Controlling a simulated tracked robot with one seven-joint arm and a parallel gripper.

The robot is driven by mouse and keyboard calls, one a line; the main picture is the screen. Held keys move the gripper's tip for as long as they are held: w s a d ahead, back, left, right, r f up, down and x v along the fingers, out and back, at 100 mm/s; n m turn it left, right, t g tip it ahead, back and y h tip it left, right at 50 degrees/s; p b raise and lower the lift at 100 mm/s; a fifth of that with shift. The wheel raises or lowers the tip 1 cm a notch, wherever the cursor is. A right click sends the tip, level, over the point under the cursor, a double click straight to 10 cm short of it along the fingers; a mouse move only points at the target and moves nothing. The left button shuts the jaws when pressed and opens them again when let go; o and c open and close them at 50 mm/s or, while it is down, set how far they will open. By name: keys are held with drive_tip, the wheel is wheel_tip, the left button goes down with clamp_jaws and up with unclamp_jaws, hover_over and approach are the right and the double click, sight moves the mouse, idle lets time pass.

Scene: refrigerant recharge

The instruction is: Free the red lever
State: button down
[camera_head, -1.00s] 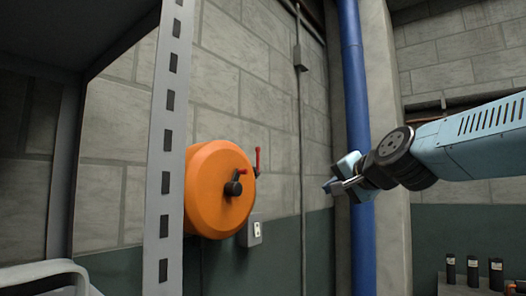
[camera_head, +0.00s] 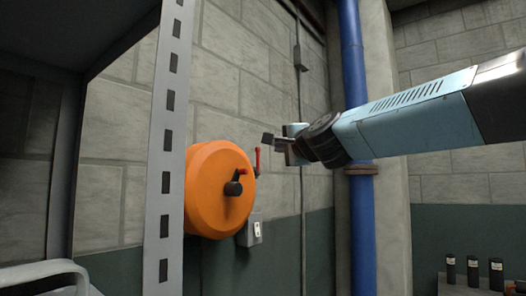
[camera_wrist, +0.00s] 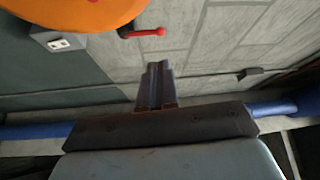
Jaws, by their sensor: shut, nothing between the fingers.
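An orange drum (camera_head: 215,190) is mounted at the wall. A black knob (camera_head: 233,188) with a short red-tipped handle (camera_head: 241,173) is on its front face. A second, longer red lever (camera_head: 257,160) stands upright just right of the drum; it also shows in the wrist view (camera_wrist: 146,32), lying sideways with a black base beside the drum (camera_wrist: 70,12). My gripper (camera_head: 267,139) is just above and slightly right of this lever in the head view, apart from it in the wrist view. Its fingers (camera_wrist: 155,68) are shut and empty.
A grey outlet box (camera_head: 250,231) is below the drum. A slotted grey post (camera_head: 168,140) stands in front of the drum's left edge. A thin conduit (camera_head: 302,180) and a blue pipe (camera_head: 355,80) run down the wall to the right. Black bottles (camera_head: 473,270) stand at lower right.

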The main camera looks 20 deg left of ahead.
approach(259, 150)
drive_tip(key=shift+x, duration=3.45)
